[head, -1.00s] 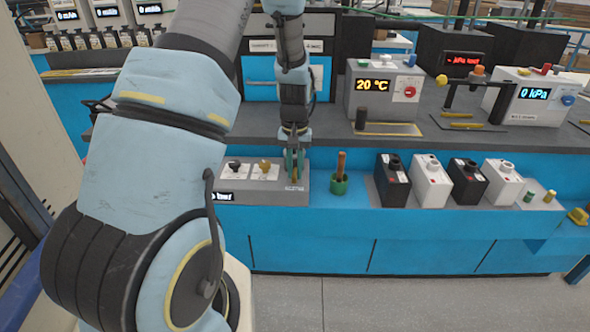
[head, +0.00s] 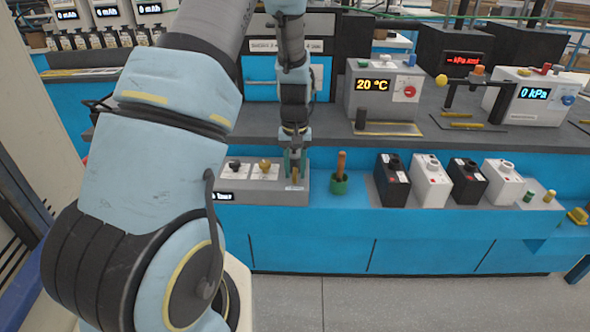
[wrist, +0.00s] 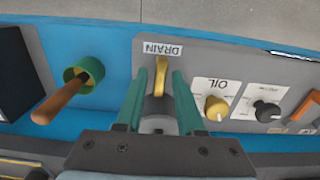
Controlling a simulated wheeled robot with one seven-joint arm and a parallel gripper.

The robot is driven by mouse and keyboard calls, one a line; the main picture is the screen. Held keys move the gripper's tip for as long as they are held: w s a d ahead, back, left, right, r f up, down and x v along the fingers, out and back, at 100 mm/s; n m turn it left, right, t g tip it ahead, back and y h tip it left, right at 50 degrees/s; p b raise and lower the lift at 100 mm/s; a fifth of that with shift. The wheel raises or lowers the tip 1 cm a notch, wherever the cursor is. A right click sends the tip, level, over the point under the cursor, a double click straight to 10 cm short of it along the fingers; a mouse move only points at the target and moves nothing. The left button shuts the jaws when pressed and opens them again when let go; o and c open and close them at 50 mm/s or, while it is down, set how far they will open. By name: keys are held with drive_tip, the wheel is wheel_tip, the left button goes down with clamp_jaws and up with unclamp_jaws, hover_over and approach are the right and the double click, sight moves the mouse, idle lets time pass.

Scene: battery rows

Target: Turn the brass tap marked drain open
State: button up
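The brass tap marked DRAIN (wrist: 161,77) is on the right end of the grey panel (head: 262,198). Its yellow lever points toward the DRAIN label (wrist: 162,50) in the wrist view. My gripper (wrist: 159,82) has its two green fingers on either side of the lever, with narrow gaps showing. It looks open around the tap. In the head view my gripper (head: 295,165) reaches down onto the panel's right end, and its fingers hide much of the tap.
A yellow knob marked OIL (wrist: 216,108) and a black knob (wrist: 266,111) share the panel. A green cup with a wooden-handled tool (head: 339,184) stands close to the right of the panel. Several black and white boxes (head: 431,182) stand farther right.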

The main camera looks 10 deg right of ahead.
sight(295, 172)
drive_tip(key=shift+o, duration=0.5)
wheel_tip(295, 172, up, 11)
drive_tip(key=b, duration=0.1)
drive_tip(key=shift+b, duration=0.3)
drive_tip(key=shift+f, duration=0.1)
drive_tip(key=s+a+r+t, duration=0.1)
drive_tip(key=s+a, duration=1.3)
drive_tip(key=a, duration=0.2)
drive_tip(key=shift+a+r+n+t, duration=0.2)
drive_tip(key=shift+n+t, duration=0.1)
drive_tip(key=shift+n, duration=0.1)
